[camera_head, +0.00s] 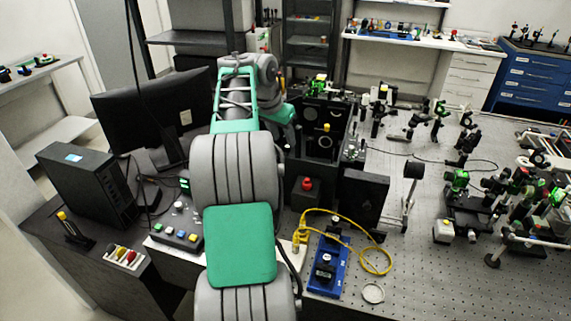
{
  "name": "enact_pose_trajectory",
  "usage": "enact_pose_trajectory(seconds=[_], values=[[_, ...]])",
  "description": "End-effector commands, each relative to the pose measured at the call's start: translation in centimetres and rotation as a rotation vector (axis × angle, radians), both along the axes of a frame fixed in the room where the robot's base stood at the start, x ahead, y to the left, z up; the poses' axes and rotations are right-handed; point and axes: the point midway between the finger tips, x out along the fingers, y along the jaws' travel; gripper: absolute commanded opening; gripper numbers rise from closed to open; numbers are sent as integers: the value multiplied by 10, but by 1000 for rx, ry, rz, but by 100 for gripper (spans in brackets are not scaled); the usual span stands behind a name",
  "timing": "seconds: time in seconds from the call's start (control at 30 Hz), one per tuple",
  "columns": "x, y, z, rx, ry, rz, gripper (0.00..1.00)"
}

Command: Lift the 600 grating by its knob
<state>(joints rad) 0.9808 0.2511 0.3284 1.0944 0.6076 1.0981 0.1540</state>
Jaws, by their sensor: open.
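My arm rises through the middle of the picture and bends at the top. Its wrist end (278,110) is beside the open dark spectrometer box (322,147). My gripper's fingers are hidden behind the arm. A blue rack (337,285) stands on the bench front, right of my arm. A dark block with a pale-topped knob (325,258) sits upright in it, well apart from my wrist. It looks like a grating, but its number is too small to read. Small round parts show inside the spectrometer box, one with a yellowish rim (326,128).
A yellow cable (366,243) loops beside the rack, near a small round dish (373,293). A dark upright panel (363,200) and a red button (307,184) stand behind. A button box (180,232) is at left; crowded optics (480,195) fill the right.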

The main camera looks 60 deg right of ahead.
Motion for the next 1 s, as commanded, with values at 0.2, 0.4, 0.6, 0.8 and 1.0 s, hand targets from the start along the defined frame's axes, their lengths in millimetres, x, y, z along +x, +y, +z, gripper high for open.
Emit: enact_pose_trajectory(seconds=[0.2, 0.4, 0.6, 0.8, 1.0], values=[[-5, -13, -30, 0, 1, -1, 42], [-4, -14, -33, -1, -1, 0, 42], [-5, -14, -33, -1, -1, 0, 28], [-5, -14, -33, 0, -1, 0, 12], [-5, -14, -33, 0, -1, 0, 0]])
